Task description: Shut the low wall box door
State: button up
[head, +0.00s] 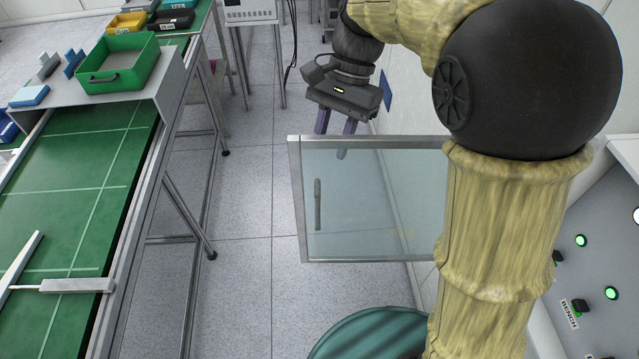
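The door (295,200) is a clear glass panel in a grey metal frame. It stands out from the right-hand wall, open, in the middle of the head view. A dark upright handle (317,204) shows near its left edge. The door's right side and the wall box are hidden behind my arm. My gripper (334,133) is beyond the door's top edge, pointing down, with its purple fingers apart and nothing seen between them. The right finger's tip shows through the glass. I cannot tell whether it touches the door.
A green-topped bench (75,180) with a green tray (118,62) runs along the left. A teal round object (370,335) stands on the floor below the door. A grey panel (610,235) with green lights is at right. Grey floor (240,190) left of the door is clear.

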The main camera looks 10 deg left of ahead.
jog(key=p+x, duration=0.1)
jog(key=x, duration=0.9)
jog(key=shift+f, duration=0.15)
grip_shut()
